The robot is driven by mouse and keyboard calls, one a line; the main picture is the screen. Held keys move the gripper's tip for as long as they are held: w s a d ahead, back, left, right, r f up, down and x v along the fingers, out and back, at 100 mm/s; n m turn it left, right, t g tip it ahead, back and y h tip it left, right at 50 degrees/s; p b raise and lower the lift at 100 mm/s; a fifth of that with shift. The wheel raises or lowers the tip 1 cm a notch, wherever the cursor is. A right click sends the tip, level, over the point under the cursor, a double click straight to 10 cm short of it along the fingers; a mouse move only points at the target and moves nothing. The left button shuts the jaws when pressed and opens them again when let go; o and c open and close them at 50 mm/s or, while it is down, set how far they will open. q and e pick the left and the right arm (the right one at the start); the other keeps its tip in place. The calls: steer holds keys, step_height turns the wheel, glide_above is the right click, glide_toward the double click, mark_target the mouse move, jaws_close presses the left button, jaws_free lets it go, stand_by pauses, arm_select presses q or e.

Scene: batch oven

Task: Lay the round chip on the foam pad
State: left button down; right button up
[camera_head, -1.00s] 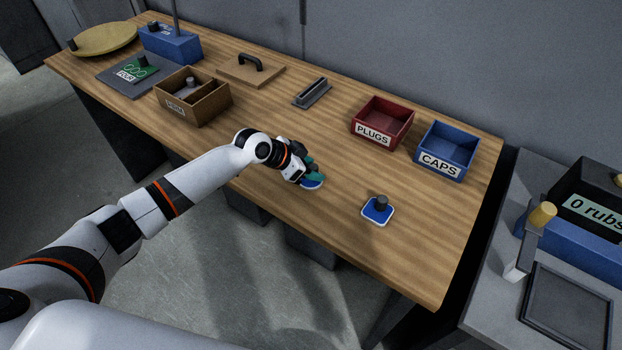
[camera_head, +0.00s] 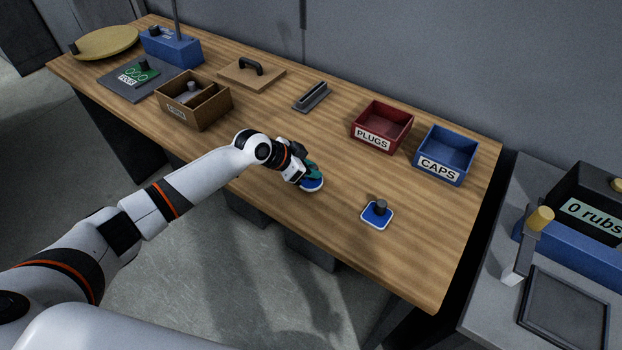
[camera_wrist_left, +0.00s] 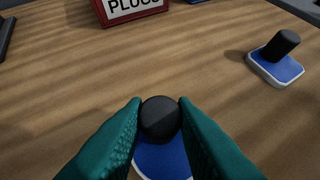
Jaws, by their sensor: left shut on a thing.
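The round chip (camera_head: 312,186) is a blue disc with a white rim and a black knob, near the front edge of the wooden table. My left gripper (camera_head: 307,173) is shut on its knob. In the left wrist view the teal fingertips hold the black knob of the chip (camera_wrist_left: 160,162) from both sides. The disc is at or just above the table; I cannot tell if it touches. A flat dark grey pad (camera_head: 113,83) with a green-marked label lies at the far left; I cannot tell if it is the foam pad. My right gripper is not in view.
A blue square chip (camera_head: 369,219) with a black knob lies to the right. Red PLUGS (camera_head: 373,140) and blue CAPS (camera_head: 439,172) bins stand behind. A brown divided box (camera_head: 204,118), a handled board (camera_head: 232,74) and a grey slotted block (camera_head: 302,104) stand left and back.

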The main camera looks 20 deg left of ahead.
arm_select(q)
steer(key=shift+r+p, duration=1)
steer(key=shift+r, duration=0.45)
stand_by(0.3)
